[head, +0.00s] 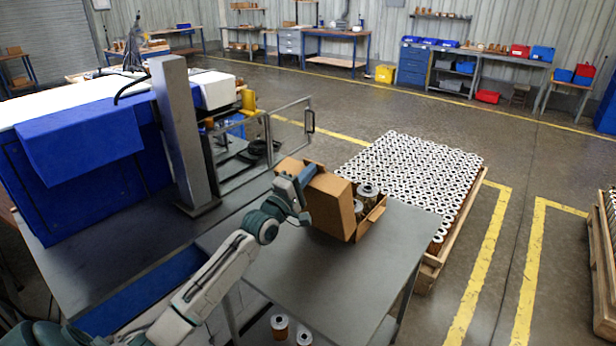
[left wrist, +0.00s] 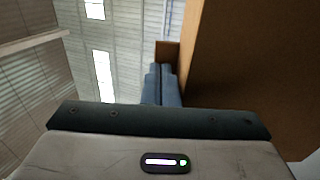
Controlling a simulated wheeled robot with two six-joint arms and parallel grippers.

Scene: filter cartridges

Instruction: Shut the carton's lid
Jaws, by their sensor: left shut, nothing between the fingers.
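The brown cardboard carton (head: 372,222) stands on the grey table in the head view. Its lid (head: 330,206) appears as a large panel standing raised on the carton's near left side. Several filter cartridges with pale tops (head: 368,190) show inside the open carton. My left gripper (head: 306,176) is shut and empty at the upper left of the lid. In the left wrist view its blue fingers (left wrist: 162,86) are together beside a large brown cardboard face (left wrist: 250,60); I cannot tell whether they touch it. My right gripper is not in view.
The grey table (head: 320,275) is clear in front of the carton. A pallet of many cartridges (head: 420,165) stands behind and right. A grey post (head: 183,135) and a blue machine (head: 80,160) stand to the left. Loose cartridges (head: 280,326) sit below the table.

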